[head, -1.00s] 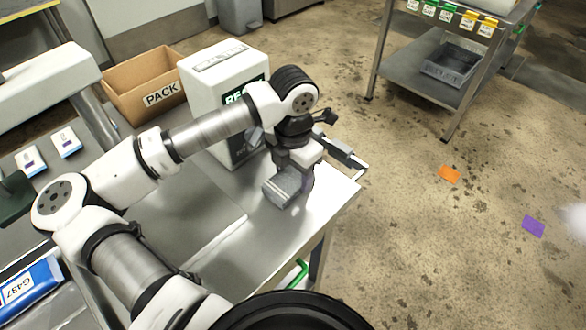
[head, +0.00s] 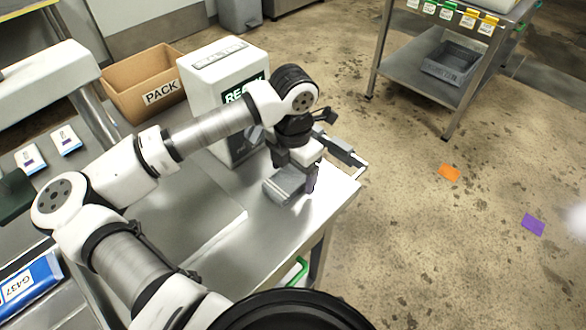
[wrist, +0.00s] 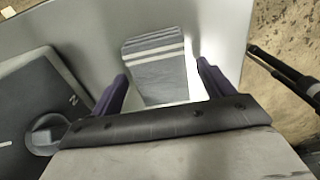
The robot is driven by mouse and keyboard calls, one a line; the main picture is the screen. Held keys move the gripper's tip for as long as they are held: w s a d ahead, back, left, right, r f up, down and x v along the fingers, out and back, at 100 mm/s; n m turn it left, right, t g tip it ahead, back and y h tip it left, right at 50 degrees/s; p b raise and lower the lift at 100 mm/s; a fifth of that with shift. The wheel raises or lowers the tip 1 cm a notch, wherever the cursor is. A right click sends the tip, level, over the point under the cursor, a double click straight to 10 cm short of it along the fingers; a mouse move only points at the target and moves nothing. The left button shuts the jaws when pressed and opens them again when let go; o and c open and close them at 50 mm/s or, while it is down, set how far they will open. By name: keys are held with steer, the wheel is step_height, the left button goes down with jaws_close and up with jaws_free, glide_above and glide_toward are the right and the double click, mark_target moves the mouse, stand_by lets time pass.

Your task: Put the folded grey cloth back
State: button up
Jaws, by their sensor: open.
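The folded grey cloth (head: 287,184) lies on the metal table, near its right-hand end. In the wrist view the cloth (wrist: 155,68) shows light stripes across it and lies between and beyond the two purple fingers. My gripper (head: 298,180) is just over the cloth, pointing down. In the wrist view my gripper (wrist: 163,88) is open, with its fingers apart on either side of the cloth. I cannot tell whether the fingers touch it.
A white box with a READY display (head: 222,85) stands behind my gripper. A cardboard PACK box (head: 150,95) is further left. The metal table (head: 262,250) is bare in front of the cloth. A shelf cart with a grey bin (head: 452,62) stands across the floor.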

mark_target(293, 174)
step_height(293, 174, up, 12)
steer(key=b, duration=0.2)
steer(key=shift+r, duration=0.1)
